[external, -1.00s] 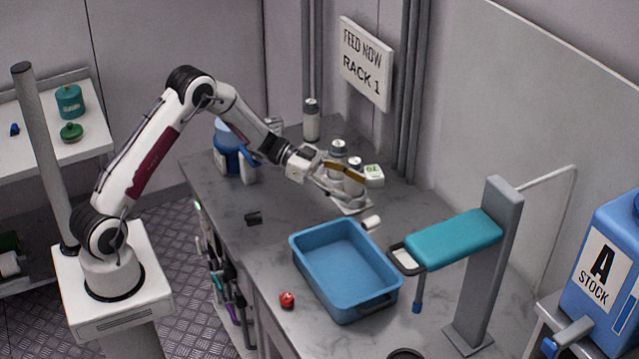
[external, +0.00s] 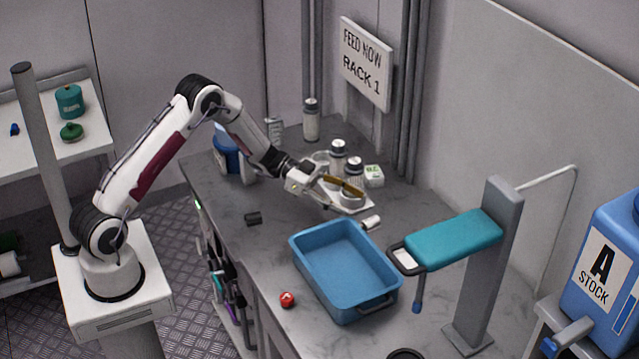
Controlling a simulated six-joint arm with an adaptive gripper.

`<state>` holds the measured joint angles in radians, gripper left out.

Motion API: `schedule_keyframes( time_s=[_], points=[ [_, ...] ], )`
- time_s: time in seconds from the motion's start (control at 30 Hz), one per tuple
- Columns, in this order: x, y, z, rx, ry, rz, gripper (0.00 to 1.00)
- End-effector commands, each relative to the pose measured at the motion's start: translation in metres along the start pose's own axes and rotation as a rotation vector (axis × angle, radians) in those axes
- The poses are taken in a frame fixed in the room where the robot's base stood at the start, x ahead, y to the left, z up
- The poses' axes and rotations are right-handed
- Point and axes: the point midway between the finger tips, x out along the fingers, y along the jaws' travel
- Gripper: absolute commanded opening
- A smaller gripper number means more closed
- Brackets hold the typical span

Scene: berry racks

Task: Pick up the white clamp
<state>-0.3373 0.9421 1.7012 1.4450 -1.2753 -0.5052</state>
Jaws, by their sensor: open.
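A small white piece (external: 371,223), which looks like the white clamp, lies on the grey counter between the white tray and the blue bin. Its shape is too small to make out fully. My gripper (external: 344,199) is open and points right and down, over the near left part of the white tray (external: 358,210). It is to the upper left of the white piece and apart from it. One brownish finger shows clearly. The other finger is hard to separate from the tray and a cup there.
Shaker bottles (external: 338,153) and a small white box (external: 373,176) stand around the tray. A blue bin (external: 297,262) is close in front of the white piece. A teal-topped stand (external: 455,240) rises at right.

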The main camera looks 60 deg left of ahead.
Motion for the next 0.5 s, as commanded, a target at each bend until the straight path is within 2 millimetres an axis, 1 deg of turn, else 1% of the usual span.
schedule_keyframes(
  time_s=[0.03, 0.2, 0.5],
  points=[
    [0.001, 0.000, 0.006, -0.002, 0.000, 0.000, 0.56],
    [0.004, 0.000, 0.019, -0.001, 0.000, 0.001, 0.56],
    [0.004, 0.000, 0.022, 0.001, 0.000, 0.001, 0.56]
  ],
)
